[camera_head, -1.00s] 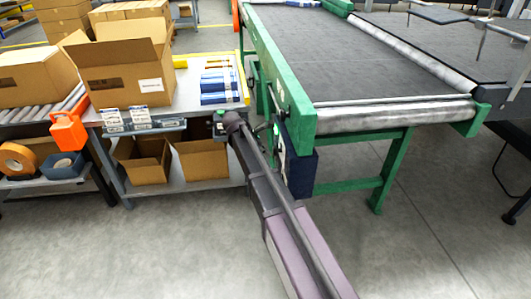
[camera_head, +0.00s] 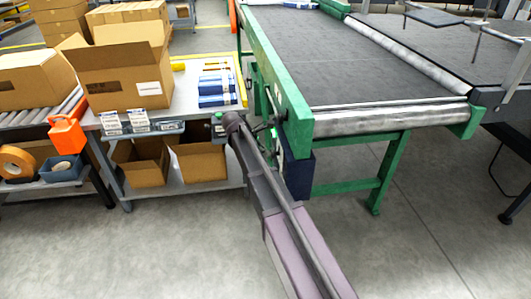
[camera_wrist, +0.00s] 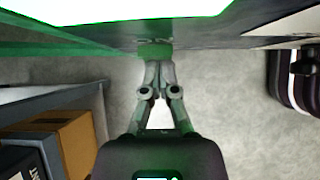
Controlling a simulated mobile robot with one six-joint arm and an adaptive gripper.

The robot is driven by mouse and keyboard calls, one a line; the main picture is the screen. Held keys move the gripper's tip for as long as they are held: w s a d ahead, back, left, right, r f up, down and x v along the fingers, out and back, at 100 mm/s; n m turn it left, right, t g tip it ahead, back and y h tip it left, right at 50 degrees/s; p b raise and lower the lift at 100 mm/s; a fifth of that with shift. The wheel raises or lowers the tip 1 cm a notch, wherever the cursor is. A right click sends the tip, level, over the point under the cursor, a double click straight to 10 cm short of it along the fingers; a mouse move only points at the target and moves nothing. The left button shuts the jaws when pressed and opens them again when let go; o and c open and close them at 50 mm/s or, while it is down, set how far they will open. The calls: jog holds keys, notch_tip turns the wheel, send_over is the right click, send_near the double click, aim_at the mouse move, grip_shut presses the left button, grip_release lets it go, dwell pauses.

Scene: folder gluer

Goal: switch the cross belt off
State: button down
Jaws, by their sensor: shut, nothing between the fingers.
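The cross belt (camera_head: 360,60) is a dark grey belt in a green frame, with a bright roller at its near end. A dark blue box (camera_head: 300,177) hangs under the frame's near left corner. My arm reaches up to the left side of that corner, and my gripper is small and partly hidden there. In the wrist view my gripper (camera_wrist: 158,68) is shut and empty. Its fingertips are at a small green rounded part (camera_wrist: 155,48) below a bright white and green surface (camera_wrist: 120,12). I cannot tell whether they touch it. No switch label is readable.
A packing table (camera_head: 184,97) with an open carton (camera_head: 120,75) and blue-white stacks stands close left of the arm. Open boxes lie on its lower shelf. A green leg (camera_head: 388,170) stands under the belt's near end. The floor in front is clear.

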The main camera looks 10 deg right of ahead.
dwell(0.4)
jog(key=a+f+p+v, duration=0.1)
jog(key=a+p+v, duration=0.1)
jog(key=p+v, duration=0.6)
jog(key=v, duration=0.4)
jog(key=shift+a, duration=0.35)
jog(key=shift+f, duration=0.1)
dwell(0.4)
jog(key=shift+a+f+b, duration=0.3)
jog(key=shift+f+b, duration=0.2)
jog(key=shift+f, duration=0.05)
jog(key=shift+d+f, duration=0.1)
jog(key=shift+f, duration=0.05)
